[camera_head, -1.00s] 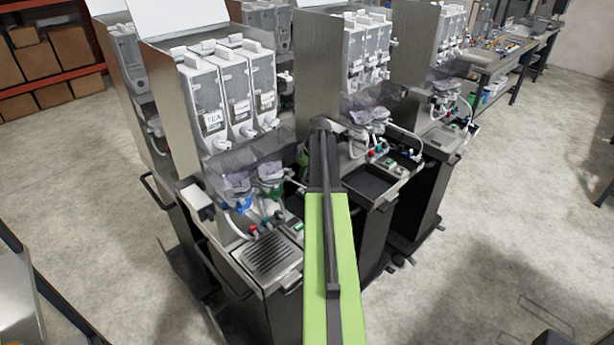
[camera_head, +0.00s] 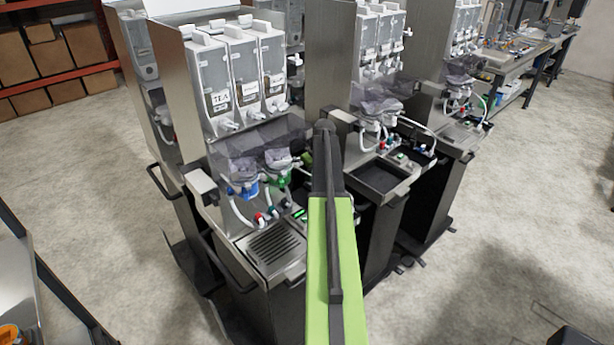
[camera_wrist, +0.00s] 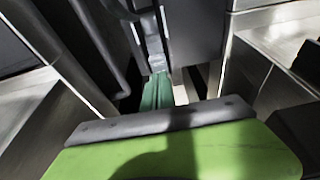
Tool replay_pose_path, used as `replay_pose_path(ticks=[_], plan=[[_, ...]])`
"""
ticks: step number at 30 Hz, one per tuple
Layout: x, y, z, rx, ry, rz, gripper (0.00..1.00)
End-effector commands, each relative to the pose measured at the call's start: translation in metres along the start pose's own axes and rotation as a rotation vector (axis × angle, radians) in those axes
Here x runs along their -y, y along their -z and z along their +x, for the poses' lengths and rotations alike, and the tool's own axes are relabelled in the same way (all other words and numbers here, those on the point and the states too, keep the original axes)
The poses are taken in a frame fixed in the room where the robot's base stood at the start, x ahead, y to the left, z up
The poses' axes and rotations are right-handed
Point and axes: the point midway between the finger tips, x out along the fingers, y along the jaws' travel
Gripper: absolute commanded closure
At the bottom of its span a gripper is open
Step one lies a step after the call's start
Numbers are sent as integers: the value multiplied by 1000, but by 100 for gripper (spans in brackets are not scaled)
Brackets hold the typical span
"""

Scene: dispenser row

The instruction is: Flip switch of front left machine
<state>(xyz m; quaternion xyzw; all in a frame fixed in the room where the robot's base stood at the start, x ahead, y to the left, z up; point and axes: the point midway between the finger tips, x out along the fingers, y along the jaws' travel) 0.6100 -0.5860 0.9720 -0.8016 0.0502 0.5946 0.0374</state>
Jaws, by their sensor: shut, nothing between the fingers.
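The front left machine (camera_head: 268,252) is a metal dispenser with several clear canisters (camera_head: 245,75), one labelled TEA. Blue and green mixing cups, hoses and small coloured knobs sit above its slotted drip tray. A light grey box (camera_head: 202,186) sticks out on its left side. In the wrist view my gripper (camera_wrist: 156,72) is shut and empty, pointing into a narrow dark gap between metal cabinet walls.
A second machine (camera_head: 385,185) stands close on the right, a third (camera_head: 462,135) beyond it. Another machine stands close behind on the left. Shelves with boxes (camera_head: 45,55) are at back left. A workbench (camera_head: 510,55) is at back right.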

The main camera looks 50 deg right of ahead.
Motion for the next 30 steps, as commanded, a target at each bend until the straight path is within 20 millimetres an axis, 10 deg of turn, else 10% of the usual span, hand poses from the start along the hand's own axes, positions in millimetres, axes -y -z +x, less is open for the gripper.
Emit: replay_pose_path(ticks=[30], plan=[[-6,-16,-16,-2,-2,7,100]])
